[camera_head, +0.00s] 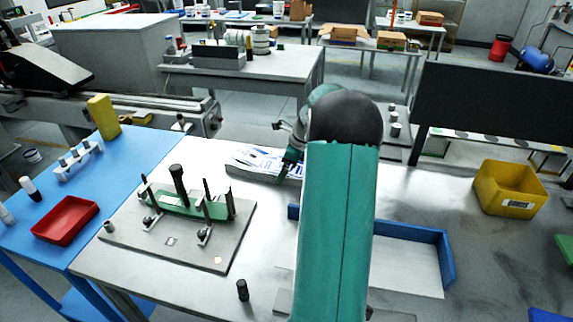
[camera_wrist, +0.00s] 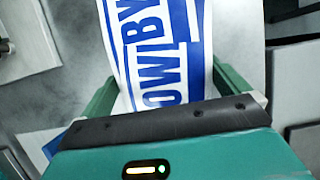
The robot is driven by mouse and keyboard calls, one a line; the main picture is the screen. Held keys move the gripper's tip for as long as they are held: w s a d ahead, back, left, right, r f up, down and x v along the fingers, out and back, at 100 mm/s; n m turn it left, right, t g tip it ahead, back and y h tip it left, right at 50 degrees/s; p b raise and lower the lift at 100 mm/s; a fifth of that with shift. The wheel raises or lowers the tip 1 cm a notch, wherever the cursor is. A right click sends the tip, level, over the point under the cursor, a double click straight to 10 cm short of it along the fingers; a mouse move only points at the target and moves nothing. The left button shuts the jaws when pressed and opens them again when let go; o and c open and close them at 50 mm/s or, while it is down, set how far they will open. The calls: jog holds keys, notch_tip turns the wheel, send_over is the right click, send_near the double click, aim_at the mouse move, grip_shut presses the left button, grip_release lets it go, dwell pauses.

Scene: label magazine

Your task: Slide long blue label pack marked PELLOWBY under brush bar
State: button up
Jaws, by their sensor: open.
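The long white and blue label pack (camera_head: 255,160) lies at the back of the grey table in the head view, partly behind my arm. My gripper (camera_wrist: 168,88) is open, with one green finger at each side of the pack. I cannot tell whether the fingers touch it. In the head view my gripper (camera_head: 287,162) is at the pack's right part, mostly hidden by my arm. I cannot make out the brush bar for certain.
A blue-walled tray (camera_head: 447,262) stands right of my arm. A fixture plate (camera_head: 150,240) with upright posts and a green strip is at left. A small black cylinder (camera_head: 242,290) stands near the front. A yellow bin (camera_head: 510,187) is at right, a red tray (camera_head: 65,220) at left.

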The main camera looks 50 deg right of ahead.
jog(key=c, duration=1.3)
jog(key=shift+s+d, duration=0.65)
jog(key=shift+s, duration=0.55)
jog(key=shift+s+d, duration=0.6)
jog(key=shift+s, duration=0.55)
jog(key=shift+s+d, duration=0.65)
jog(key=shift+s, duration=0.55)
jog(key=shift+c, duration=0.2)
jog(key=o, duration=1.3)
jog(key=shift+o, duration=0.2)
jog(key=v, duration=1.4)
